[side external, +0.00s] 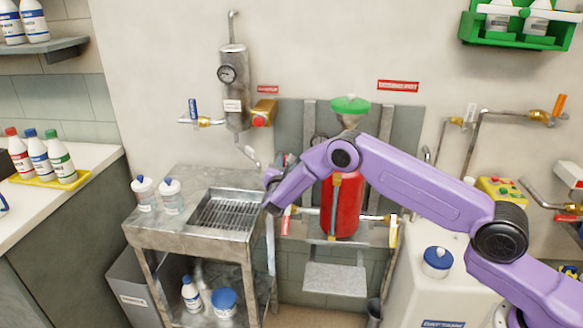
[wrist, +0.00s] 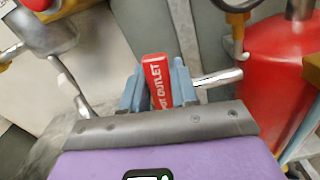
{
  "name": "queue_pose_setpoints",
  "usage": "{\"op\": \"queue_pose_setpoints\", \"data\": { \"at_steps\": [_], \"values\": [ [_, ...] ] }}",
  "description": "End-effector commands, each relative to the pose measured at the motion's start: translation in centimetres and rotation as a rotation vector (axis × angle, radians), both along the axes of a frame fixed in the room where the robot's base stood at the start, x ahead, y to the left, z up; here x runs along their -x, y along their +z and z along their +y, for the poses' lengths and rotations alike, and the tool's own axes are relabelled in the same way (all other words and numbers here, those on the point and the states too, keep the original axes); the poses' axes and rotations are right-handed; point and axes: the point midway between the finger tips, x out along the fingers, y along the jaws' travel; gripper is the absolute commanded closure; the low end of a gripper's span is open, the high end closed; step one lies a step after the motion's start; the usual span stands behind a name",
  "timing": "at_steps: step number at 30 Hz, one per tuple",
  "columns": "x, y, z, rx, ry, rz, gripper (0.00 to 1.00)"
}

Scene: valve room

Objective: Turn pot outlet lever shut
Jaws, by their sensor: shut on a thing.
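The pot outlet lever (wrist: 157,78) is a red handle with white lettering, of which "OUTLET" is readable in the wrist view. My gripper (wrist: 156,88) is shut on this lever, with one blue-grey finger on each side of it. A short metal pipe (wrist: 218,78) shows right of the fingers, towards the red pot (wrist: 275,90). The lever's pivot is hidden by the fingers and gripper body. In the side external view the red pot (side external: 341,212) stands behind my arm, with a green top (side external: 350,105). My wrist ends just left of the pot, and the fingers are not clear there.
A metal sink stand (side external: 180,235) with bottles is left of my wrist. A white tank (side external: 425,290) with a blue-capped jar (side external: 437,262) stands on the right. A red-tipped handle (side external: 286,222) and a yellow-white handle (side external: 393,230) flank the pot. Pipes run along the wall.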

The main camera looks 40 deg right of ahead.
Motion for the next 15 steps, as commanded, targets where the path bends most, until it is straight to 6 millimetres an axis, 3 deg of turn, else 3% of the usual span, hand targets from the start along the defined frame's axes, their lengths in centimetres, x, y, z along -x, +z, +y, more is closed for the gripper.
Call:
{"op": "queue_pose_setpoints", "data": {
  "at_steps": [15],
  "values": [
    [-0.81, 0.01, 0.94, 0.122, 0.004, 0.124, 1.0]
  ]
}}
